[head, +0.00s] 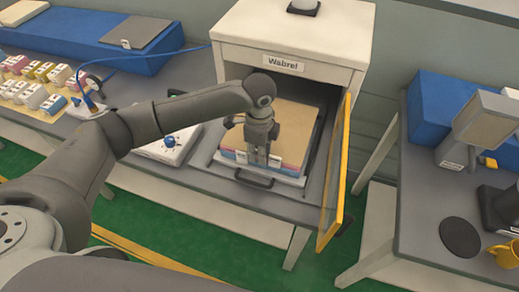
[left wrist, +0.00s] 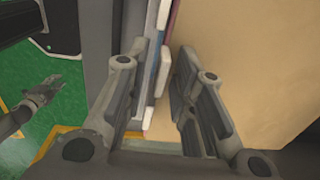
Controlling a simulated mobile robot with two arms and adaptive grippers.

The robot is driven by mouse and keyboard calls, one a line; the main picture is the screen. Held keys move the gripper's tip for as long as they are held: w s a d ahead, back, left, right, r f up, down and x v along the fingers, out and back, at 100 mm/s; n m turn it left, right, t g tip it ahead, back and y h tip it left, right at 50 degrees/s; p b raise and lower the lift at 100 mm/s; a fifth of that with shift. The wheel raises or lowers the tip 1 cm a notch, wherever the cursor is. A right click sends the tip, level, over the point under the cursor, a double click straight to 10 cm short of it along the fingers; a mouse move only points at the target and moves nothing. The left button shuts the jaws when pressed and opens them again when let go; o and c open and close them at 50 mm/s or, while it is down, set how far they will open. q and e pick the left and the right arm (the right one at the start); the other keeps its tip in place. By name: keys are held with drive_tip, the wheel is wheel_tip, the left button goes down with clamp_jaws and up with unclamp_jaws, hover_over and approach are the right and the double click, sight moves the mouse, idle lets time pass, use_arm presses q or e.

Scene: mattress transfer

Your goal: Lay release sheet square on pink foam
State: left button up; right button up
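A tan sheet (head: 297,125) tops a layered stack on a tray (head: 212,170) in the opening of the white Wabrel cabinet. In the head view, a pink edge (head: 290,171) and blue edge (head: 228,155) show below the sheet. My left gripper (head: 262,160) points down at the stack's front edge. In the left wrist view, its fingers (left wrist: 165,90) stand apart, with the stack's edge showing between them and the tan sheet (left wrist: 255,60) at right. I see no firm grip. A small grey gripper (left wrist: 40,103), seemingly my right one, shows over the floor; its opening is unclear.
The cabinet's yellow-framed door (head: 334,175) stands open at right. The tray has a dark front handle (head: 253,180). A white device with a blue knob (head: 166,150) stands left. The right table holds a blue box (head: 433,108) and a yellow mug (head: 503,252).

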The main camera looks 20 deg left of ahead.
use_arm(q)
drive_tip(key=shift+r, duration=0.15)
drive_tip(key=shift+r, duration=0.3)
wheel_tip(320, 180, up, 11)
drive_tip(key=b, duration=0.2)
drive_tip(key=shift+s+r+b, duration=0.15)
drive_tip(key=shift+r+b, duration=0.05)
drive_tip(key=shift+b, duration=0.15)
